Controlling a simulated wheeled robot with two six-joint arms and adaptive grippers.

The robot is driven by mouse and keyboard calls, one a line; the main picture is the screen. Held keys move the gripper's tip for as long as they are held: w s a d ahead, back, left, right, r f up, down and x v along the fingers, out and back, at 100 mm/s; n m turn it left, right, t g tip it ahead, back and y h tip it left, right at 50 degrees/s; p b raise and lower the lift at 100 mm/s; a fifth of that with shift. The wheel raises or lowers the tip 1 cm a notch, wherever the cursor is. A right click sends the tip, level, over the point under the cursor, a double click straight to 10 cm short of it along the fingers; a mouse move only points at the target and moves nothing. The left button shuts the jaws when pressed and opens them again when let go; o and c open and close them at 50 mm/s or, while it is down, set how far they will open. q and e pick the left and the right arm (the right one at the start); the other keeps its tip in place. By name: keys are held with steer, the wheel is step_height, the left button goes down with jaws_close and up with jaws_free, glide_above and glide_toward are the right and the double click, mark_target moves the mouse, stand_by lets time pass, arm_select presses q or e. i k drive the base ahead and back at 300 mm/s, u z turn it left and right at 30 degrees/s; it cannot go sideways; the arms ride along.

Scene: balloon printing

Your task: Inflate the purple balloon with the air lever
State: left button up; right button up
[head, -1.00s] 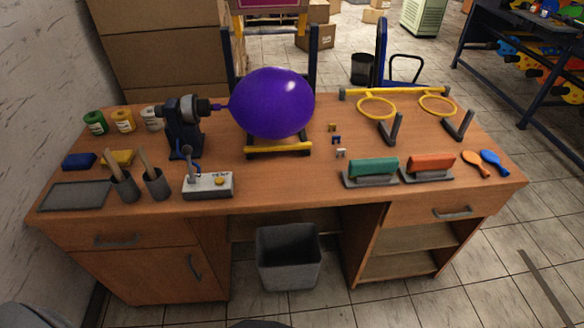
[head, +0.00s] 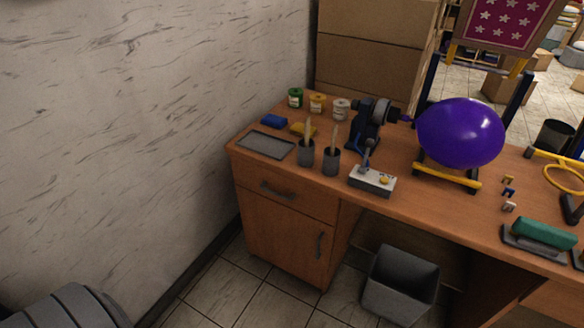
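The purple balloon (head: 460,133) is large and round, with its neck at the nozzle of the dark blue air pump (head: 367,124). It sits above a yellow-barred cradle (head: 447,176) on the wooden table. The box is in front of the pump. Neither of my grippers shows in the head view. A dark grey ribbed part of mine is at the lower left corner.
Two cups with brushes (head: 331,161), a grey tray (head: 265,145), blue and yellow sponges and several paint jars (head: 318,104) stand on the left of the table. A green-topped tool (head: 543,234) lies at right. A grey bin (head: 399,286) is below. A marbled wall borders the left.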

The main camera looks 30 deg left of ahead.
mark_target(370, 144)
steer(key=u, duration=0.5)
steer(key=k, duration=0.75)
steer(key=u, duration=1.1)
steer(key=i, duration=1)
steer(key=z, duration=1.05)
steer(key=i, duration=0.65)
steer(key=z, duration=0.75)
